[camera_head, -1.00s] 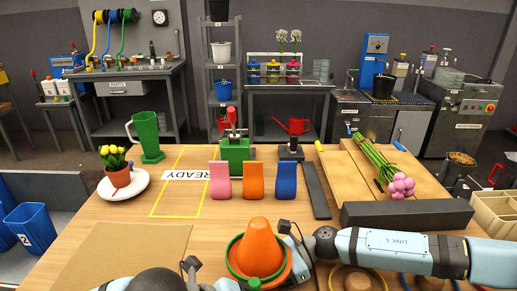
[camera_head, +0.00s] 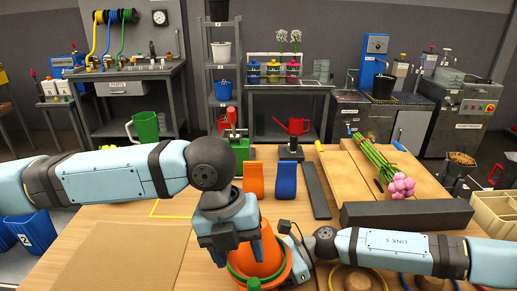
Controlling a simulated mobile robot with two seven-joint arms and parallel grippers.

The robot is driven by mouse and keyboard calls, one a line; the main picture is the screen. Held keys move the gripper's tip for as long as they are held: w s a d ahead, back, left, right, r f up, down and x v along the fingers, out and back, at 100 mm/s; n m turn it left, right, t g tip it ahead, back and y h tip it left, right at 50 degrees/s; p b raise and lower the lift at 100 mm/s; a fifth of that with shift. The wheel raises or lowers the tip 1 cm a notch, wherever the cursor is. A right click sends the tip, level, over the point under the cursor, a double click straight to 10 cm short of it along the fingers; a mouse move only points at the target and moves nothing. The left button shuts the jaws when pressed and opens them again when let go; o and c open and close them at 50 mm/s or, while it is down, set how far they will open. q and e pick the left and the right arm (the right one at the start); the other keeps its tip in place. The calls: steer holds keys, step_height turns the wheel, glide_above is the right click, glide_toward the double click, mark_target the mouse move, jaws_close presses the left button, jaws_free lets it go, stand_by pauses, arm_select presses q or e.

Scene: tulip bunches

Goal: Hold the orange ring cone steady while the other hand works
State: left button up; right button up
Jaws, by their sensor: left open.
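The orange ring cone (camera_head: 268,250) stands upright at the front middle of the table, with a green ring around its lower part and an orange ring or base below. My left gripper (camera_head: 238,256) points down over the cone's left side, open. It hides the cone's top and left part; I cannot tell whether it touches. My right gripper (camera_head: 293,247) reaches in from the right, close against the cone's right side. Its fingers are mostly hidden, so I cannot tell whether it is open or shut on the cone.
Orange (camera_head: 254,182) and blue (camera_head: 286,181) blocks stand behind the cone. A long dark bar (camera_head: 407,214) lies behind my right arm. A tulip bunch (camera_head: 380,163) rests on boards at the right. A tan mat (camera_head: 125,258) at front left is clear.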

mark_target(251, 286)
arm_select(q)
steer(key=shift+x, duration=4.35)
steer(key=c, duration=0.7)
steer(key=shift+c, duration=0.2)
